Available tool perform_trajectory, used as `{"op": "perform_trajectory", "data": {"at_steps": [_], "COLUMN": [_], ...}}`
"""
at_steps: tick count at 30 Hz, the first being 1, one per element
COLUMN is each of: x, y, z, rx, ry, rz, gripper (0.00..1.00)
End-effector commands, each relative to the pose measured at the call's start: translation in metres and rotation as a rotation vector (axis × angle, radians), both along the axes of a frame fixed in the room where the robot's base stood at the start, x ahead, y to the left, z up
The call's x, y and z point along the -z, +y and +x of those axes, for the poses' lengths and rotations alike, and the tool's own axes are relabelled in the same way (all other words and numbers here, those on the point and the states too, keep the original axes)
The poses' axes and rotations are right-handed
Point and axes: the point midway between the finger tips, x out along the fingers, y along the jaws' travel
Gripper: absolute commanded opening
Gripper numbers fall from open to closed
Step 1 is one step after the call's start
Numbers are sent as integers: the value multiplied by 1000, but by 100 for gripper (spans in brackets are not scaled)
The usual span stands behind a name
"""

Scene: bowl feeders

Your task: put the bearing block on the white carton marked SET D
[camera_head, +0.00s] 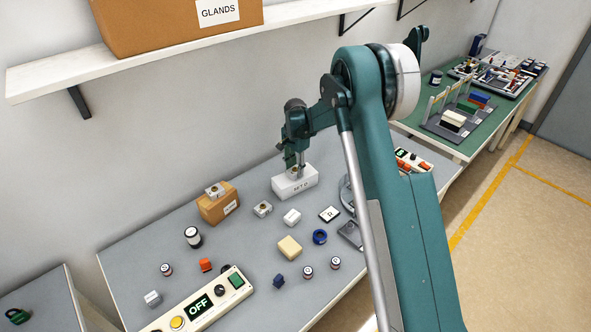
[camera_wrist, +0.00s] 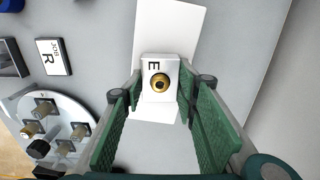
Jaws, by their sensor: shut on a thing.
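The white carton (camera_head: 290,188) marked SET D stands at the back of the grey table; its white top (camera_wrist: 172,28) also shows in the wrist view. My gripper (camera_head: 296,169) is over this carton, pointing down. In the head view the fingers partly hide the block.
A brown carton (camera_head: 222,208) with a similar block (camera_head: 214,190) on top stands to the left. Another block (camera_head: 263,209) lies on the table between the cartons. A white box (camera_head: 292,217), a card marked R (camera_head: 329,214) and a round fixture (camera_wrist: 55,125) are nearby.

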Motion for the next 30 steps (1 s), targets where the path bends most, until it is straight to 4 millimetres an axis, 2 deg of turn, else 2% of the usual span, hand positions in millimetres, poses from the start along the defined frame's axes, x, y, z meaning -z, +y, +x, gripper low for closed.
{"op": "perform_trajectory", "data": {"at_steps": [7, 8, 11, 23, 30], "x": [4, 4, 3, 2, -12], "y": [0, 0, 0, 0, 0], "z": [0, 0, 0, 0, 0], "rx": [0, 0, 0, 0, 0], "ry": [0, 0, 0, 0, 0], "rz": [0, 0, 0, 0, 0], "gripper": [14, 33, 45, 45, 45]}}
